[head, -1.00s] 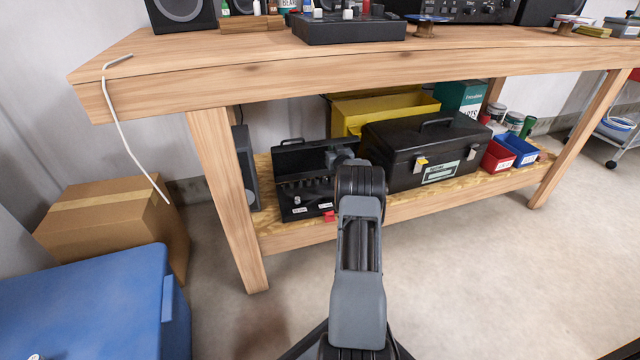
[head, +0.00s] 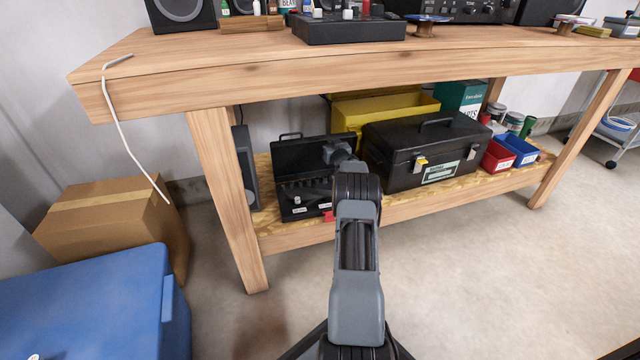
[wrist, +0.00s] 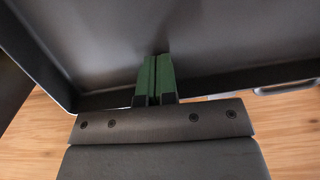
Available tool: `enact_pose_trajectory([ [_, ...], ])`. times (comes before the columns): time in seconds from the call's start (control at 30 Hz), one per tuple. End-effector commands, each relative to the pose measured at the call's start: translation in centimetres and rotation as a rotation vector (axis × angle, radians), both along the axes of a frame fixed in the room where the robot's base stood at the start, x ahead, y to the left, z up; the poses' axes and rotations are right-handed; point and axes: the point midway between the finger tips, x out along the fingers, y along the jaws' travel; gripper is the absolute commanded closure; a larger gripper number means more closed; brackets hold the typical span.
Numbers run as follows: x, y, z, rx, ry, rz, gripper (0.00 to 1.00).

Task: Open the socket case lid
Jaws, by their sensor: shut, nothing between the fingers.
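The black socket case (head: 302,206) stands on the lower shelf under the workbench. Its lid (head: 297,157) is raised, close to upright, and the sockets inside show in the lower part. My gripper's green fingers (wrist: 157,60) are pressed together with nothing between them. In the wrist view they lie over the hollow inner face of the lid (wrist: 215,45), crossing its rim; I cannot tell whether they touch it. In the head view my arm reaches the right side of the lid and hides part of the case; the fingertips are not clear there.
A black toolbox (head: 425,155) stands close to the right of the case, and a dark speaker (head: 246,170) to its left. A yellow bin (head: 385,108) is behind. The bench top (head: 250,75) overhangs the shelf. The floor in front is clear on the right.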

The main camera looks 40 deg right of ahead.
Motion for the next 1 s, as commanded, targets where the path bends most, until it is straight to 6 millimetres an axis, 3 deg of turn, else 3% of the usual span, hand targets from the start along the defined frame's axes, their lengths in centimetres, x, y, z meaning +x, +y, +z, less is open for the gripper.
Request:
enact_pose_trajectory([
  [0.3, 1.4, -0.7, 0.1, 0.000, 0.000, 0.000, 1.00],
  [0.77, 1.7, -0.8, 0.0, 0.000, 0.000, 0.000, 1.00],
  [1.0, 3.0, -1.3, -0.2, -0.001, 0.001, 0.001, 1.00],
])
